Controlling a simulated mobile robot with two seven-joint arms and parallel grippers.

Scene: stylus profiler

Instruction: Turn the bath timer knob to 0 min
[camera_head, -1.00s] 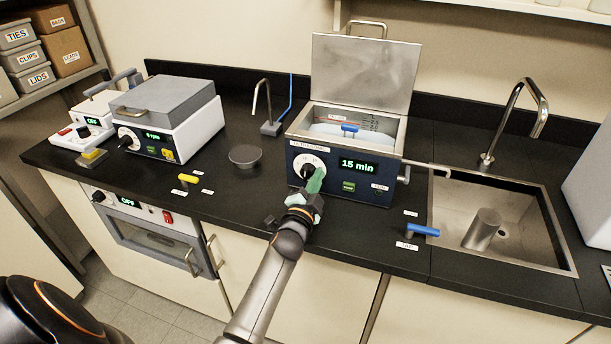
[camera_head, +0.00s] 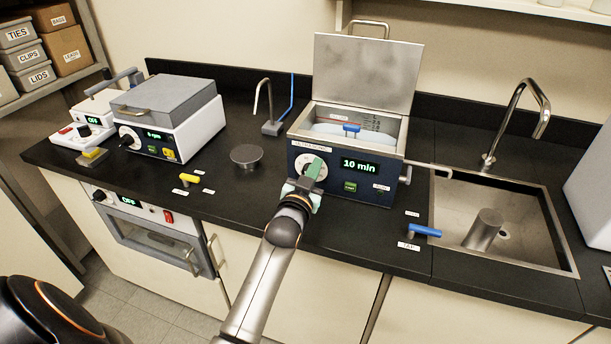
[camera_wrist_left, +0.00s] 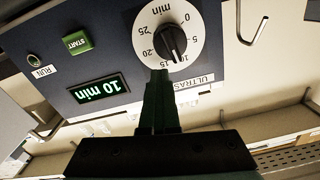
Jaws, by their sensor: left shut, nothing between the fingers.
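The ultrasonic bath (camera_head: 345,180) is a dark blue box with an open metal lid. Its display (camera_head: 360,167) reads 10 min. The timer knob (camera_head: 308,168) is black on a white dial at the left of the front panel. In the left wrist view the panel appears upside down, and the knob (camera_wrist_left: 171,42) points toward the 10 mark. My left gripper (camera_head: 313,168) is shut and empty, its green fingers at the dial. My right gripper is not in view.
A sink (camera_head: 490,225) with a blue-handled tap (camera_head: 425,231) is at the right. A white box instrument (camera_head: 170,125) stands farther left.

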